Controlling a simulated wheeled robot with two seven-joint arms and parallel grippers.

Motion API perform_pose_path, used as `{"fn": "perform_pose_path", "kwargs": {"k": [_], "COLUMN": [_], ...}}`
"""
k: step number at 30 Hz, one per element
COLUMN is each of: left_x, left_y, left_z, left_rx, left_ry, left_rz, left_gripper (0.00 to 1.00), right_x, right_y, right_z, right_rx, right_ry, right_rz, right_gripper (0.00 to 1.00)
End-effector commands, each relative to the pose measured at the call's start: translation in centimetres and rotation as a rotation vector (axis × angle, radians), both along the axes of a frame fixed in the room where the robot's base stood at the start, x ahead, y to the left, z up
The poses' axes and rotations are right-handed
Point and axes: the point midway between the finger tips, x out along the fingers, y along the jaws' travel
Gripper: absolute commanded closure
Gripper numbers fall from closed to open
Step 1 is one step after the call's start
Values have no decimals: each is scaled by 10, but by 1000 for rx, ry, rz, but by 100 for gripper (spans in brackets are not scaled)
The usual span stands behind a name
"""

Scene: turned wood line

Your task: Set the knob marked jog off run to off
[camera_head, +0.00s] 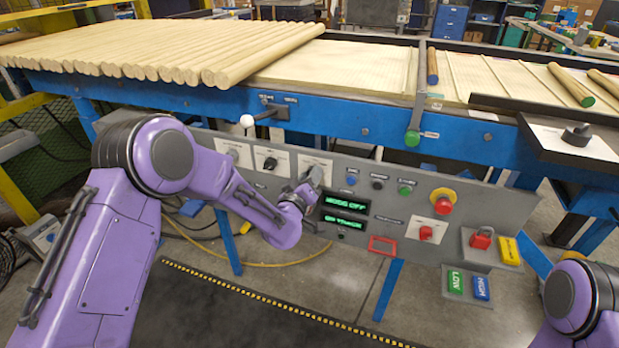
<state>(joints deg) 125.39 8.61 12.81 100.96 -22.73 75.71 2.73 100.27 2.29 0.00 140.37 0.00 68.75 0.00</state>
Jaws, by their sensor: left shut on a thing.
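The grey control panel (455,207) hangs on the front of the blue line. My left gripper (313,180) is at the third white-plated position from the left, shut on the knob there. The gripper covers most of that knob, so its pointer direction is hidden. The white plate (316,163) behind it has print too small to read. A green-lit display (346,206) just right of the gripper seems to read a mode as OFF; a second line below it is not clearly legible. My right gripper is out of view; only part of my right arm shows at lower right.
A white-ball lever (247,121) sticks out above.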

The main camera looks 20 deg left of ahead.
Motion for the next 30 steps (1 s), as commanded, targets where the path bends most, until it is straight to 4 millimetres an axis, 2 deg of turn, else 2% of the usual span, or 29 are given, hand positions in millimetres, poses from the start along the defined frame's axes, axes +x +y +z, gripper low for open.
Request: {"fn": "perform_pose_path", "kwargs": {"k": [5,6,8,16,19,30], "left_x": [-1,-1,0,-1,-8,-89], "left_y": [0,0,0,0,0,3], "left_z": [-1,-1,-1,0,-1,-2], "left_rx": [1,2,2,2,2,3], "left_ry": [3,3,3,1,1,3], "left_rz": [-1,-1,-1,-1,-1,-3], "left_gripper": [93,56,37,37,37,37], "right_x": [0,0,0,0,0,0], "right_y": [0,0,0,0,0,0], "right_z": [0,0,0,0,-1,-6], "right_rx": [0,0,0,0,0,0], "right_ry": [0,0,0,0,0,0], "right_rz": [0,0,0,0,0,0], "right_gripper": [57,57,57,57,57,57]}}
